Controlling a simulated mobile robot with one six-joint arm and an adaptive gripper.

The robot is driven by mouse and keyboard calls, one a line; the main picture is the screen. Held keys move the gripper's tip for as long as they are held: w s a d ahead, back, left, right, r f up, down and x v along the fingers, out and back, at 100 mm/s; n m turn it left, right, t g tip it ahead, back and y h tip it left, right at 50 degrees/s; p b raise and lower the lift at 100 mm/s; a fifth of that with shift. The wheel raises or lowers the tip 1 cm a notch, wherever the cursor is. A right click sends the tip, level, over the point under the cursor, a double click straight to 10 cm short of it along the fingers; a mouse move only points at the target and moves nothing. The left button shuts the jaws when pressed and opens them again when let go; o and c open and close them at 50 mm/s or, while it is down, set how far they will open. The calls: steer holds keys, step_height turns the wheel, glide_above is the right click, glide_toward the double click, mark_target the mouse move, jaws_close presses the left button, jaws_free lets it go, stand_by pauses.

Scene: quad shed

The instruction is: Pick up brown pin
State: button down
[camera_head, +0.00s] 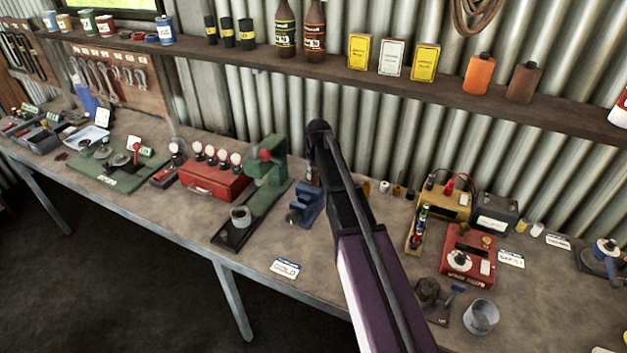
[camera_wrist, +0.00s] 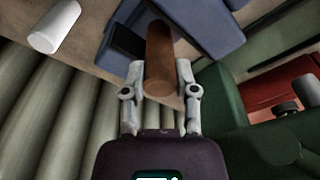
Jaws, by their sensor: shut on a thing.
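The brown pin (camera_wrist: 159,45) is a plain upright-looking cylinder in the wrist view. It sits between the two fingers of my gripper (camera_wrist: 160,72), which are shut on its near end. Its far end reaches up past the fingertips beside a blue tool. In the head view my own arm covers most of the gripper area, so the pin and fingers cannot be made out clearly there. I cannot tell whether the pin still touches the bench.
A blue vise (camera_head: 307,203) stands close beside the pin; its body also shows in the wrist view (camera_wrist: 208,25). A green press (camera_head: 268,165) and red box (camera_head: 213,184) are to the left. A white cylinder (camera_wrist: 54,27) stands nearby. The corrugated wall (camera_head: 340,115) is close behind.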

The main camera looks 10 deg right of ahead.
steer(key=shift+r, duration=0.15)
steer(key=shift+s+a+r+p, duration=0.15)
steer(key=shift+r+p, duration=0.25)
steer(key=shift+p, duration=0.25)
step_height(320, 180, up, 6)
steer(key=p, duration=0.6)
steer(key=shift+r, duration=0.15)
steer(key=s+a, duration=1.1)
steer(key=s, duration=0.5)
steer(key=shift+a+f, duration=0.2)
steer(key=shift+f, duration=0.05)
steer(key=shift+w, duration=0.1)
steer(key=shift+f, duration=0.1)
stand_by(0.4)
